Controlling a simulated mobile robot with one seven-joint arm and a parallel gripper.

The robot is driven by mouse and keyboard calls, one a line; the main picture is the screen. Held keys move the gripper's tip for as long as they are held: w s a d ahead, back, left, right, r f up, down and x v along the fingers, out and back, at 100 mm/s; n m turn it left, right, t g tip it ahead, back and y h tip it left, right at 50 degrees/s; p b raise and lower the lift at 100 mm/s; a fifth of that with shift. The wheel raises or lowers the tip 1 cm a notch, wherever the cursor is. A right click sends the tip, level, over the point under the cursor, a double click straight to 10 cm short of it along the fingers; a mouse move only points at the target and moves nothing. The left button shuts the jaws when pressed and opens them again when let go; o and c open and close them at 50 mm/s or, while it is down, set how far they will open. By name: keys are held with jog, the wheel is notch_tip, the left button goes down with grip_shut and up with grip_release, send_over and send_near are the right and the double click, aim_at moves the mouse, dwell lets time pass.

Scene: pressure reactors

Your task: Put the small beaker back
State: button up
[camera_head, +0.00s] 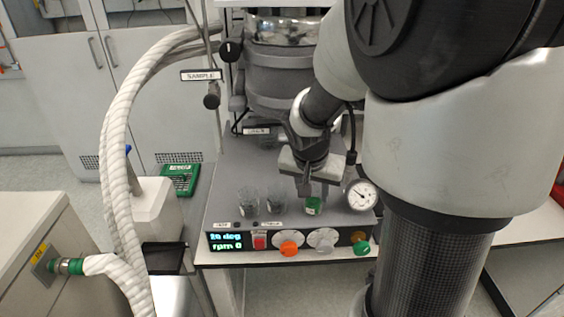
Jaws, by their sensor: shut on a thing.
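A small beaker (313,206) with green contents or a green label is at the front of the grey reactor base, left of the round gauge. My gripper (307,188) points down over it and is shut on it at its upper part. The fingers hide part of its rim. I cannot tell whether its bottom touches the base surface. Two clear glass beakers, a left one (248,201) and a right one (276,199), stand to the left of the held beaker on the same base.
The reactor vessel (283,75) rises behind my gripper. A round gauge (362,195) is close on the right. The control panel (290,241) with coloured knobs runs along the front edge. A thick white hose (120,130) and a SAMPLE label (201,75) are at left.

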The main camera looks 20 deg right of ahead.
jog(key=shift+f+b, duration=0.2)
jog(key=shift+b, duration=0.1)
jog(key=o, duration=1.2)
jog(key=shift+r, duration=0.1)
